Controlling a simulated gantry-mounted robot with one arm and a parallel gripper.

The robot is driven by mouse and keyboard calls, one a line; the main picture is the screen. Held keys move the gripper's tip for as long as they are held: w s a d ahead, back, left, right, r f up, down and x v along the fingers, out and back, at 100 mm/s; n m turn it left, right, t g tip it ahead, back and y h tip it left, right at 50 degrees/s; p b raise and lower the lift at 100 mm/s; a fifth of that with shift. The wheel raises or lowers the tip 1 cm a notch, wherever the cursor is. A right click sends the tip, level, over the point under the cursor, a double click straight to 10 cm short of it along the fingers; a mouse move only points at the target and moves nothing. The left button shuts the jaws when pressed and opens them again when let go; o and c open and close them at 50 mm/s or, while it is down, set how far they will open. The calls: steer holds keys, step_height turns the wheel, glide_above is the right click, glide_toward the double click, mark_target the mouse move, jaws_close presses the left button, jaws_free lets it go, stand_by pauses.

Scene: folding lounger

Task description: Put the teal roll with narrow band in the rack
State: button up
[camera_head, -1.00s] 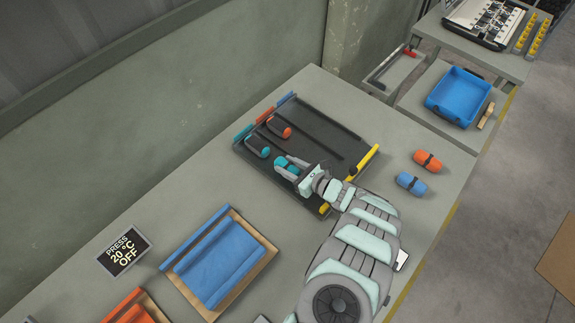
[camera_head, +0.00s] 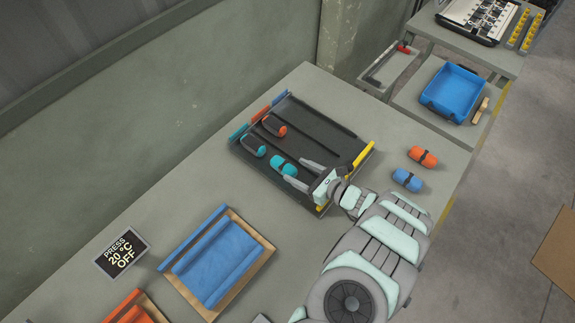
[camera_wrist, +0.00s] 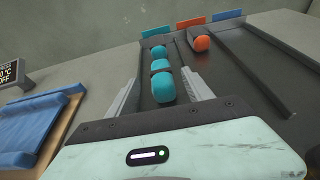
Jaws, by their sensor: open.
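The teal roll with a narrow dark band (camera_head: 276,162) lies in the left lane of the dark rack (camera_head: 318,148). It also shows in the wrist view (camera_wrist: 162,86), ahead of my fingers. Another teal roll (camera_head: 251,149) sits at the far end of that lane, and in the wrist view (camera_wrist: 158,52) a small gap seems to separate the two. My gripper (camera_head: 307,173) is open and empty, low over the near end of the left lane. Its fingers point at the near teal roll, one on each side of the lane; I cannot tell whether they touch anything.
An orange roll (camera_head: 276,129) sits in the middle lane; the right lane is empty. Another orange roll (camera_head: 423,156) and a blue roll (camera_head: 407,180) lie on the table to the right. A blue folded pad (camera_head: 216,262) lies at left. A blue bin (camera_head: 452,93) stands farther back.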

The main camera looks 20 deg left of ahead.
steer(key=v, duration=0.5)
steer(key=shift+s+d, duration=0.1)
